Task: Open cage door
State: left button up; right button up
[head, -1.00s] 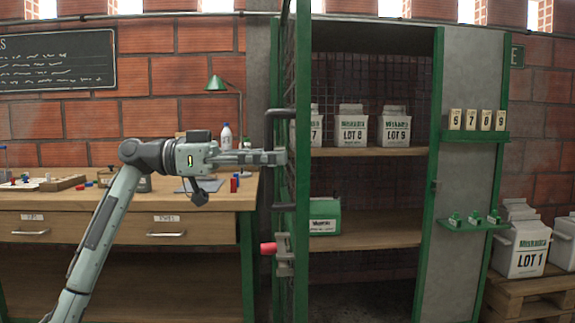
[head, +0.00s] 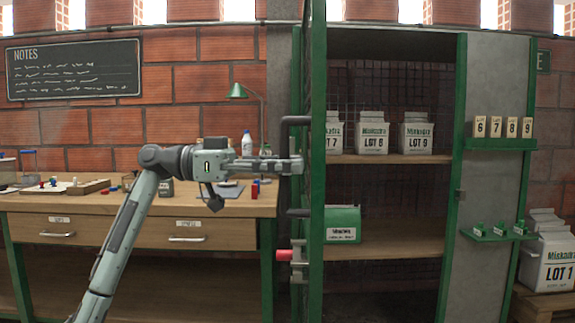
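The cage door (head: 317,200) is a green-framed mesh door. It stands swung open and is seen nearly edge-on at the left side of the cage. A dark bar handle (head: 287,150) and a latch with a red knob (head: 284,255) are on its left-facing side. My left gripper (head: 298,166) reaches in from the left, with its fingertips at the door beside the handle. From this angle I cannot tell whether the fingers close around the handle or only touch it. My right gripper is not in view.
Inside the cage (head: 390,160), white LOT bags (head: 372,132) stand on the upper shelf and a green box (head: 343,224) on the lower one. A wooden workbench (head: 140,203) stands at left. Number tags (head: 496,127) are on the right panel. A LOT 1 bag (head: 548,258) sits on a pallet at far right.

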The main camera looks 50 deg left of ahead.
pick_arm(q)
jog(key=v, duration=1.2)
jog(key=shift+r, duration=0.15)
